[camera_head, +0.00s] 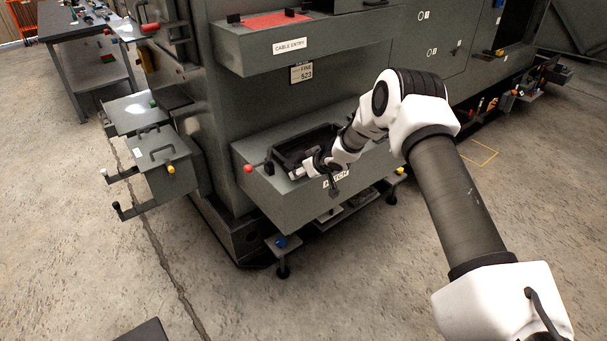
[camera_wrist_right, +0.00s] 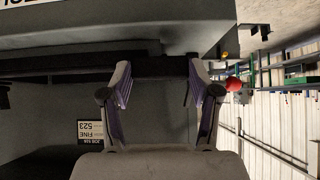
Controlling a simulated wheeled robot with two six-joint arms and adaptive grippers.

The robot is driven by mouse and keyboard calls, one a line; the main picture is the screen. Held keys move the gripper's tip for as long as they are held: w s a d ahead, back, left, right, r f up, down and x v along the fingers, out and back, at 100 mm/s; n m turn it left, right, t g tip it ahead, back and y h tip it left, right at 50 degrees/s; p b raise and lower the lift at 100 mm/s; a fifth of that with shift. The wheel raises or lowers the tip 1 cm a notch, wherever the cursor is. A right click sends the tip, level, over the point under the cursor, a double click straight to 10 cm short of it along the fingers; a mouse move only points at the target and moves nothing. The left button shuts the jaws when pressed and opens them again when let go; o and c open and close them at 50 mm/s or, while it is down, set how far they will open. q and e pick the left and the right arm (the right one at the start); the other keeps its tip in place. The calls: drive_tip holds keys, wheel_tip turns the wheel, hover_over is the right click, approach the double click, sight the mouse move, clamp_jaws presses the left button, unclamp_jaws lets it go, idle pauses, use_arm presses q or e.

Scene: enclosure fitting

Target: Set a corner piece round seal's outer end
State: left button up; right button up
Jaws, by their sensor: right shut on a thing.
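The hatch box (camera_head: 285,198) sticks out low from the grey enclosure, with a dark rectangular opening framed in black, likely the seal (camera_head: 283,158). My left gripper is not in view.
A red ball knob (camera_head: 248,168) stands at the box's left end and shows right of the fingers in the wrist view (camera_wrist_right: 233,84). The cable entry shelf (camera_head: 300,60) overhangs above.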

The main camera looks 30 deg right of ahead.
sight(298, 180)
wheel_tip(298, 180, down, 3)
drive_tip(key=shift+w+r, duration=0.1)
drive_tip(key=shift+w, duration=0.05)
drive_tip(key=o, duration=1)
